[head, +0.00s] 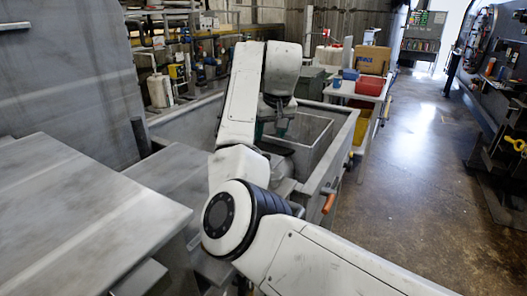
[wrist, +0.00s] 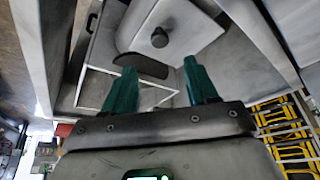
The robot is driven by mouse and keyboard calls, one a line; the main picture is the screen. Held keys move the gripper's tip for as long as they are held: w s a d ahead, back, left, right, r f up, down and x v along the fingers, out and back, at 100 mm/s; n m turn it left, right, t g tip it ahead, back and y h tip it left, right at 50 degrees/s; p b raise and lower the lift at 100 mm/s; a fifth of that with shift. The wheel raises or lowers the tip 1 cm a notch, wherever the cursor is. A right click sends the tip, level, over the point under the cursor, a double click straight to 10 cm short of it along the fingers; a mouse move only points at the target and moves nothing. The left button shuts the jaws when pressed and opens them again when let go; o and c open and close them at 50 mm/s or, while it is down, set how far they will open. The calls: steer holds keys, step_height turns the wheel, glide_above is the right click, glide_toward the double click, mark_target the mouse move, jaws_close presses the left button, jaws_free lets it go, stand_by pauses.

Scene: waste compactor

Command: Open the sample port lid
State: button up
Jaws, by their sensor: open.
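In the wrist view a pale metal lid (wrist: 188,35) with a dark round knob (wrist: 160,38) lies beyond my fingertips; I take it to be the sample port lid. A dark curved patch (wrist: 140,67) shows along its near edge, and I cannot tell whether it is a gap. My gripper (wrist: 160,69) is open, with two green fingers apart and nothing between them. The knob lies past the fingertips, apart from them. In the head view my gripper (head: 271,130) hangs over the metal bin, and my arm hides much of the area below it.
A large metal bin (head: 345,140) surrounds the work area, with an orange handle (head: 328,201) on its right side. A metal worktop (head: 70,215) stands at left. A table with a red container (head: 369,85) stands behind. The floor (head: 420,190) at right is clear.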

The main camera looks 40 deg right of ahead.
mark_target(266, 156)
steer(key=p+x, duration=0.1)
steer(key=x, duration=0.8)
steer(key=shift+f, duration=0.4)
steer(key=shift+c, duration=0.2)
jaws_close()
